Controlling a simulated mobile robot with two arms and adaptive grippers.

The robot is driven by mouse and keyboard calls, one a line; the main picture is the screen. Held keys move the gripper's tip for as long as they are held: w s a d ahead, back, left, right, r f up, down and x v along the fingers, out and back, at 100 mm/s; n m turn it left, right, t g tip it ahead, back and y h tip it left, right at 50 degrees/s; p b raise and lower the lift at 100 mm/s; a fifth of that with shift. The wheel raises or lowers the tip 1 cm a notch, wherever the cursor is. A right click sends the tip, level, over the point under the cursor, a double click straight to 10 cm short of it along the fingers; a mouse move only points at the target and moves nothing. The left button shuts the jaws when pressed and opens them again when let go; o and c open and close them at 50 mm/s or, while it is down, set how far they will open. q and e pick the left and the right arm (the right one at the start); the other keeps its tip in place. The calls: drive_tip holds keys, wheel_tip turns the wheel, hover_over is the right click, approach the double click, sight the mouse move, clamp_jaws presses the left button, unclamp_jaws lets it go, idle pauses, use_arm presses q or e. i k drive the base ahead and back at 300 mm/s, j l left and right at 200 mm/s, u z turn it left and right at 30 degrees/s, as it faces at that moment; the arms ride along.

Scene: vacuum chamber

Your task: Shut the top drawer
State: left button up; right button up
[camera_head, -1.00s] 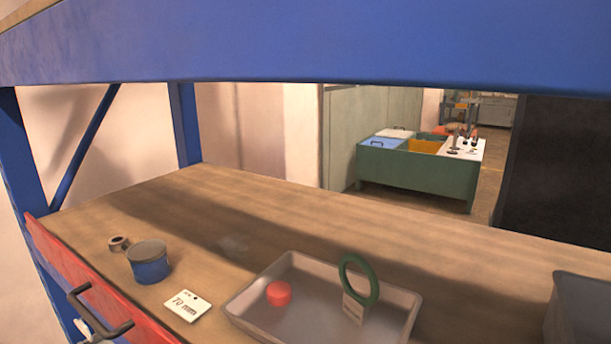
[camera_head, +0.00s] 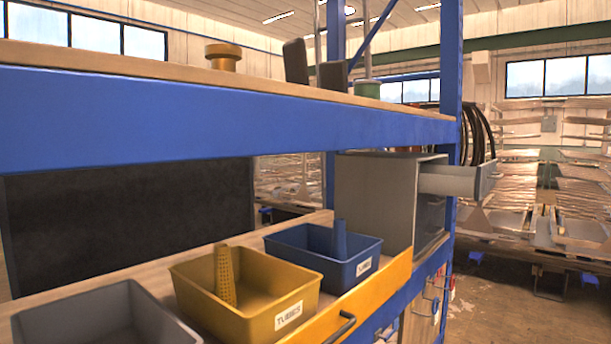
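A grey cabinet (camera_head: 372,195) stands on the shelf at the right, beside the blue upright. A grey drawer (camera_head: 455,181) juts out to the right from its upper part and is open. The darker cabinet front below the drawer is partly hidden. Neither of my grippers is in view.
A yellow bin (camera_head: 245,315), a blue bin (camera_head: 295,262) and a grey bin (camera_head: 100,318) stand on the shelf behind an orange-yellow front board (camera_head: 375,300). A blue beam (camera_head: 200,118) spans above. Open floor (camera_head: 505,285) lies at the right.

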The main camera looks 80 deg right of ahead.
sight(475, 182)
drive_tip(key=k+z, duration=0.1)
drive_tip(key=z, duration=0.85)
drive_tip(key=k+z, duration=0.15)
drive_tip(key=z, duration=2.4)
